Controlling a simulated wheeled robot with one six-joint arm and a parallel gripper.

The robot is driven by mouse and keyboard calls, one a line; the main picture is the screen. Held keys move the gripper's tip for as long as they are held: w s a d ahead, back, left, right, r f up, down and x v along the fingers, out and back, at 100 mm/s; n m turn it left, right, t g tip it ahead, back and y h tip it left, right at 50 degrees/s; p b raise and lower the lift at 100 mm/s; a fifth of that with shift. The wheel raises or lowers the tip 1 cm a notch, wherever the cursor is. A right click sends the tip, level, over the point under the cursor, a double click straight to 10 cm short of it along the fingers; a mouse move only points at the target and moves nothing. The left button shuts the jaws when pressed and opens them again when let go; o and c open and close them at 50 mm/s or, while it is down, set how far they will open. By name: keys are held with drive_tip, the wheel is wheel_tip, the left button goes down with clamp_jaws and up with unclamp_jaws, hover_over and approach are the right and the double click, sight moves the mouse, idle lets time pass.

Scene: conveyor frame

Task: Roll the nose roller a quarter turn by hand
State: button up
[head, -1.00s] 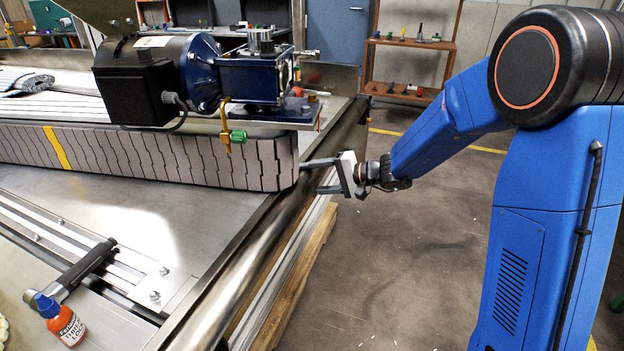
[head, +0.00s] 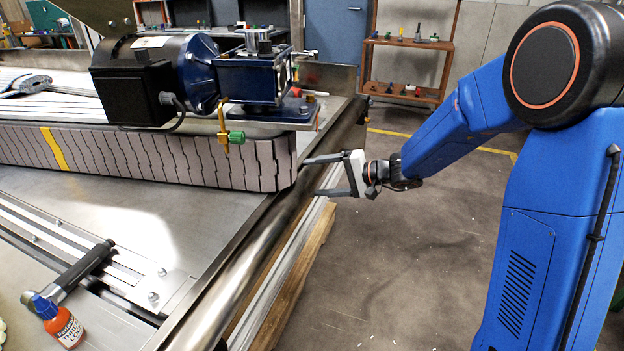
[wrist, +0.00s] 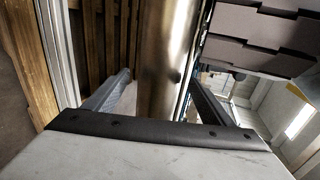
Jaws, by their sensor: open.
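A long polished steel roller (head: 253,245), which looks like the nose roller, runs along the right edge of the conveyor frame. In the wrist view the roller (wrist: 160,55) passes between my gripper's two fingers, farther from the camera. My gripper (head: 312,177) is open and empty, with its fingers pointing left across the roller's edge near the end of the grey belt (head: 205,160). The upper finger is near the belt's rounded corner. I cannot tell whether either finger touches the roller. The belt's grey segments also show at the wrist view's upper right (wrist: 265,45).
A blue gearmotor (head: 250,75) sits above the belt, with a brass fitting and green knob (head: 236,137) hanging in front. A hammer (head: 82,270) and an orange bottle (head: 60,322) lie front left. A wooden pallet (head: 290,290) stands below the roller. The floor right of it is clear.

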drive_tip(key=v, duration=1.4)
drive_tip(key=shift+s+d, duration=0.1)
drive_tip(key=shift+d, duration=0.05)
